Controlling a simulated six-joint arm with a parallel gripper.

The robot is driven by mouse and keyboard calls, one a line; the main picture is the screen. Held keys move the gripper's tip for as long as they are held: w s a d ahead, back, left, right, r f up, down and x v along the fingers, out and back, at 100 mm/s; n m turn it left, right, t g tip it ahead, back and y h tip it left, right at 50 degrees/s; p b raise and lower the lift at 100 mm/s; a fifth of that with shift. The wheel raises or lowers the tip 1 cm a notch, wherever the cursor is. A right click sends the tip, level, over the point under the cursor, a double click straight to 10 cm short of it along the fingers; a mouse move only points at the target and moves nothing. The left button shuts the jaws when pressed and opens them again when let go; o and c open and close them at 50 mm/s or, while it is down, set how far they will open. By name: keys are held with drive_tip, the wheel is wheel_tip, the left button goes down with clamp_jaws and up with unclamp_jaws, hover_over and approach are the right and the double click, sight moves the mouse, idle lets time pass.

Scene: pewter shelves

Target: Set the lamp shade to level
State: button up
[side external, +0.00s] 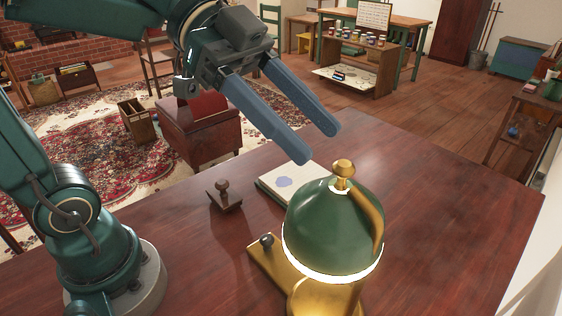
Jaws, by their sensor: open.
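The lamp has a dark green dome shade (325,230) with a gold knob on top and a bright lit rim. The rim sits lower on the right than on the left in the side external view. A gold arm (372,210) curves down the shade's right side to a gold base (268,270) with a small dark knob on it. My gripper (320,145) is open and empty, above and a little left of the shade, clear of it. Its two blue-grey fingers point down and right.
A dark stamp (225,197) stands on the table left of the shade. An open pad or book (285,182) with a blue mark lies just behind the shade. The wooden table (450,220) is clear to the right.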

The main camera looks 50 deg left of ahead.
drive_tip(key=shift+v, duration=1)
drive_tip(key=s+a+f+n+y, duration=0.1)
drive_tip(key=s+f+n+y, duration=0.1)
drive_tip(key=s+f+y, duration=0.3)
drive_tip(key=a+f+n+t+y, duration=0.2)
drive_tip(key=a+f+n+y, duration=0.4)
drive_tip(key=a+n, duration=0.4)
drive_tip(key=f+n, duration=0.1)
drive_tip(key=n, duration=0.2)
drive_tip(key=shift+s+a+t, duration=0.3)
